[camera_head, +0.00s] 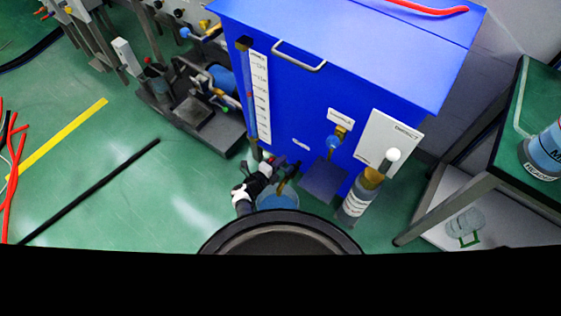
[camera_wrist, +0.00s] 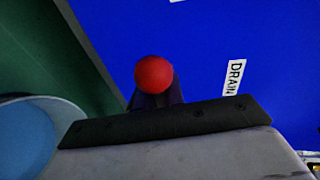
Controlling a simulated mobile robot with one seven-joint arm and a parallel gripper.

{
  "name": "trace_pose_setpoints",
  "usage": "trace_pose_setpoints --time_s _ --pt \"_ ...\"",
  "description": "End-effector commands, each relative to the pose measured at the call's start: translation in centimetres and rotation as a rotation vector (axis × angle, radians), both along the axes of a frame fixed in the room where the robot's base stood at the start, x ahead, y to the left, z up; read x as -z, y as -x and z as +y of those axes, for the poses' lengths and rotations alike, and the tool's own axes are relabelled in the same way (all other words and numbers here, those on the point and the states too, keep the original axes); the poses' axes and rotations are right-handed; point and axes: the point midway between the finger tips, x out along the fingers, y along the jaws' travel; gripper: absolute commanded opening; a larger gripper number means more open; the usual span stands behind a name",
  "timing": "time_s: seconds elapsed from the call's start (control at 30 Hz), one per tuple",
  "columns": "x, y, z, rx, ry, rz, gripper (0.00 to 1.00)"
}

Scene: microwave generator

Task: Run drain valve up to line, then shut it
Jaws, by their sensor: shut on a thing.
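The blue tank (camera_head: 330,60) has a sight tube (camera_head: 246,85) beside a white scale (camera_head: 260,98) on its front. The scale marks and any liquid level are too small to read. The drain valve's red knob (camera_wrist: 153,73) shows in the wrist view, left of the DRAIN label (camera_wrist: 234,78). My gripper (camera_head: 266,170) is low at the tank's front left corner and shut on the valve handle. In the wrist view a dark gripper bar hides the lower handle. A light blue bucket (camera_head: 278,200) stands on the floor below; its contents are unclear.
A grey bottle (camera_head: 356,205) stands right of the bucket, before a white panel (camera_head: 390,140). A blue-handled valve (camera_head: 334,141) sits on the tank front. Pump equipment (camera_head: 205,115) stands left. A table (camera_head: 480,170) is at right.

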Motion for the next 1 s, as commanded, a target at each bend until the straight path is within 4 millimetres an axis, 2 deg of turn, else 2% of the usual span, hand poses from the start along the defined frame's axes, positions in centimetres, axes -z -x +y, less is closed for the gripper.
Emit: trace_pose_setpoints --time_s 0.03,0.17,0.2,0.33,0.37,0.73,0.87,1.0 --pt "-0.4 -0.6 0.9 -0.02 -0.003 -0.006 0.0" --pt "-0.4 -0.6 1.0 -0.021 -0.003 -0.006 0.0" --pt "-0.4 -0.6 1.0 -0.021 -0.003 -0.006 0.12" --pt "-0.4 -0.6 1.0 -0.021 -0.003 -0.006 0.29" --pt "-0.4 -0.6 1.0 -0.021 -0.003 -0.006 0.31" --pt "-0.3 0.0 0.7 -0.011 -0.003 -0.002 0.31" --pt "-0.7 1.0 1.6 -0.014 -0.002 -0.001 0.31" --pt "-1.4 3.1 3.4 -0.018 -0.001 -0.001 0.31"
